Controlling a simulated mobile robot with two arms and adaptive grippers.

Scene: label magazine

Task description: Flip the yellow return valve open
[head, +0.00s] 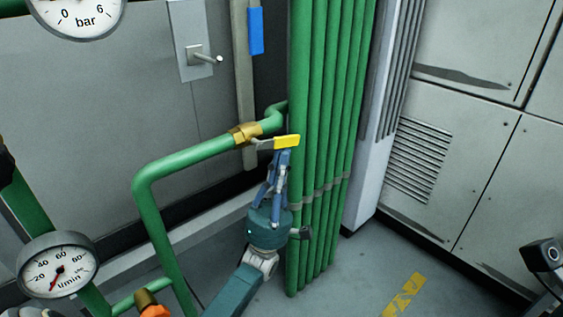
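The yellow return valve handle (287,142) sits on a brass valve body (245,133) in the green pipe, at the middle of the head view. The handle points right, roughly along the pipe run, with its yellow end in front of the vertical green pipes. My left gripper (281,154) reaches up from below, its blue fingertips right at the underside of the yellow end. The fingers look close together. I cannot tell whether they touch or grip the handle.
Several vertical green pipes (322,120) stand close to the right of my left gripper. A wall switch (203,57) and blue tag (256,31) are above. A flow gauge (57,266) is lower left. Grey panels line the right, and floor (370,270) is open before them.

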